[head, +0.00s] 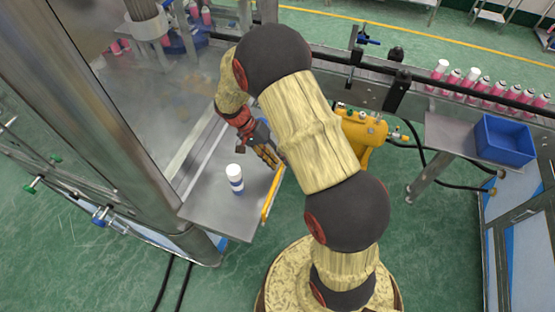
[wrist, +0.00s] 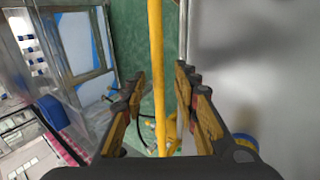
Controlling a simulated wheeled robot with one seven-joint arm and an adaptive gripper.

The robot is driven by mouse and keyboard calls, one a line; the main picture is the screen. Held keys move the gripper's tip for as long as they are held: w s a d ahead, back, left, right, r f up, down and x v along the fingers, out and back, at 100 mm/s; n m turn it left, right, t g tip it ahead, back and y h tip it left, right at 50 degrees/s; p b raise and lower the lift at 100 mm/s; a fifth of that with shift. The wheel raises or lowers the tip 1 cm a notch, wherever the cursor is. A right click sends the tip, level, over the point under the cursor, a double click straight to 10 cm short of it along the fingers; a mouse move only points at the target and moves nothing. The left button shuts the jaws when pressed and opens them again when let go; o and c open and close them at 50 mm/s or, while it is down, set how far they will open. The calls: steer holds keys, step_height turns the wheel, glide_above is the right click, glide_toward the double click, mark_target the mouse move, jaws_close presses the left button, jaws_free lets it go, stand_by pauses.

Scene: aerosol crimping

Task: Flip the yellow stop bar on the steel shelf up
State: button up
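The steel shelf (head: 207,199) juts out from the machine in the head view, and its grey top fills the right of the wrist view (wrist: 270,70). The yellow stop bar (head: 270,197) runs along the shelf's right edge; I cannot tell its exact tilt. In the wrist view the bar (wrist: 156,50) passes lengthwise between my fingers, apart from both as far as I can see. My gripper (head: 271,156) is open over the bar's far part. Its spread fingers flank the bar in the wrist view (wrist: 159,85).
A white and blue can (head: 235,180) stands upright on the shelf, left of the bar. The machine's steel frame (head: 95,110) rises at left. A yellow machine unit (head: 362,135) is right of my gripper. A blue bin (head: 503,140) sits on a side table at right.

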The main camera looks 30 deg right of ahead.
steer(key=shift+r, duration=0.1)
steer(key=v, duration=1.1)
steer(key=shift+w+r, duration=0.2)
steer(key=shift+r, duration=0.15)
steer(key=shift+a, duration=0.1)
